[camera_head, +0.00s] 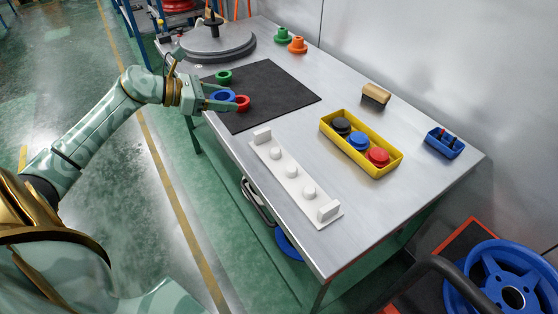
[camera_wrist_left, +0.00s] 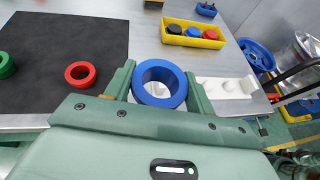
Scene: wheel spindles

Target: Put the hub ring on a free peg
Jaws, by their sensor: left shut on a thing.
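My left gripper (camera_head: 230,98) is shut on a blue ring (camera_head: 219,97) and holds it above the front edge of the table. In the left wrist view the blue ring (camera_wrist_left: 160,102) sits between the two fingers, its open hole facing the camera. A red ring (camera_head: 242,108) and a green ring (camera_head: 224,80) lie on the black mat; the wrist view also shows the red ring (camera_wrist_left: 71,80) apart from the fingers. A white rack (camera_head: 300,182) with upright stub pegs and raised end blocks lies near the front edge. Its pegs look bare. My right gripper is out of view.
A yellow tray (camera_head: 345,155) holds black, blue and red parts behind the rack. A wooden-topped block (camera_head: 376,93) and a small blue bin (camera_head: 444,146) stand farther back. Green (camera_head: 282,37) and orange (camera_head: 297,45) flanged pieces stand beyond the black mat (camera_head: 275,95).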

